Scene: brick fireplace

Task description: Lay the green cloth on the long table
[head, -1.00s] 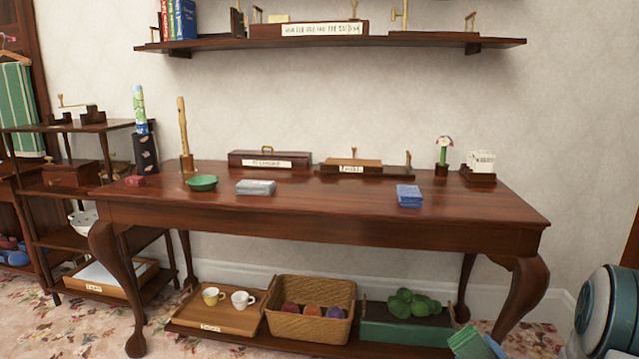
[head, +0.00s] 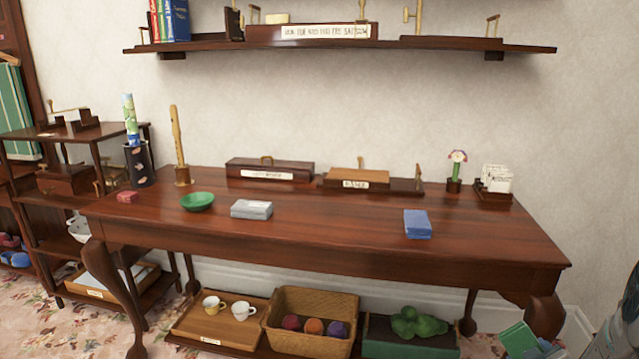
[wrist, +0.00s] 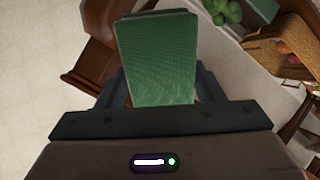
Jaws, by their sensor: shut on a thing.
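The green cloth (wrist: 158,55) is folded into a flat block and held between the fingers of my gripper (wrist: 160,92) in the wrist view. In the head view the cloth (head: 519,341) shows at the bottom right, below the tabletop and in front of the table's right front leg. The long table (head: 330,225) is dark polished wood with curved legs. On its top lie a folded blue cloth (head: 417,224), a grey folded block (head: 251,209) and a green bowl (head: 197,201).
Wooden boxes (head: 270,170), a flower pot (head: 455,175) and a card holder (head: 493,185) line the table's back. The tabletop is clear between grey block and blue cloth, and right of the blue cloth. A basket (head: 290,335) sits on the low shelf. A wall shelf (head: 340,43) hangs above.

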